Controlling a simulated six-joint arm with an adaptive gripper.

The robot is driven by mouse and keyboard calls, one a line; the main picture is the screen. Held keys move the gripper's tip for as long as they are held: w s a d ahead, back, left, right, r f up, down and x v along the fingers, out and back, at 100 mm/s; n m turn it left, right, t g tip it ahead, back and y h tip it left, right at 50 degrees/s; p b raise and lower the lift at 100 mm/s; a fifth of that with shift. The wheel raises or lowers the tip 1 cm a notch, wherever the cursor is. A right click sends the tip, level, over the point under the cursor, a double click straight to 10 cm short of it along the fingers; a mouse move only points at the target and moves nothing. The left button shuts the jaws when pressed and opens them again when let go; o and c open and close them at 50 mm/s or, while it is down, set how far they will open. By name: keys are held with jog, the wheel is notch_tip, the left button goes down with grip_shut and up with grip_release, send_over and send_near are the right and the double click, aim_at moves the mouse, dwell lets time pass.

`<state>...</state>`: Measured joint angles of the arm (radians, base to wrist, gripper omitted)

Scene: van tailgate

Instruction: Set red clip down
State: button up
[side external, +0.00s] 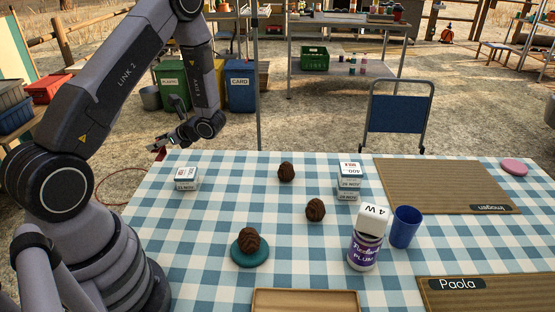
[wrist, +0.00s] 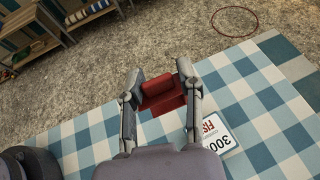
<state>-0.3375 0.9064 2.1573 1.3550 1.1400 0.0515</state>
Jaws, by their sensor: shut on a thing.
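The red clip (wrist: 163,93) is between the two fingers of my gripper (wrist: 162,100) in the wrist view, and the gripper is shut on it. In the side external view, my gripper (side external: 163,147) is at the far left edge of the checked table (side external: 215,205), with a small part of the red clip (side external: 159,154) showing at its tips. In the wrist view the clip appears over the table's edge, with ground beyond. I cannot tell its exact height.
A small white box (side external: 186,178) stands near my gripper. Brown lumps (side external: 286,172), stacked boxes (side external: 348,190), a plum bottle (side external: 363,252) and a blue cup (side external: 405,228) stand farther right. A wooden tray (side external: 305,292) is at the front. Checked cloth is bare between them.

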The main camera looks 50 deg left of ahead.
jog(key=a, duration=0.3)
jog(key=shift+r, duration=0.15)
jog(key=w+a+f, duration=0.1)
jog(key=a, duration=0.1)
jog(key=w+a+f, duration=0.1)
jog(key=w+a, duration=0.1)
jog(key=w+a+f, duration=0.1)
jog(key=w+a, duration=0.1)
jog(key=shift+f, duration=0.25)
jog(key=w+a+f, duration=0.2)
jog(key=f, duration=0.1)
jog(key=w+a+f, duration=0.1)
jog(key=f, duration=0.1)
jog(key=shift+a+f, duration=0.1)
jog(key=shift+a, duration=0.25)
jog(key=shift+c, duration=0.9)
jog(key=shift+w+a+f, duration=0.15)
jog(key=shift+f, duration=0.05)
jog(key=shift+w+a+f, duration=0.1)
jog(key=shift+a+f, duration=0.05)
jog(key=shift+f, duration=0.8)
jog(key=shift+w+a+f, duration=0.1)
jog(key=shift+f, duration=0.8)
jog(key=o, duration=1)
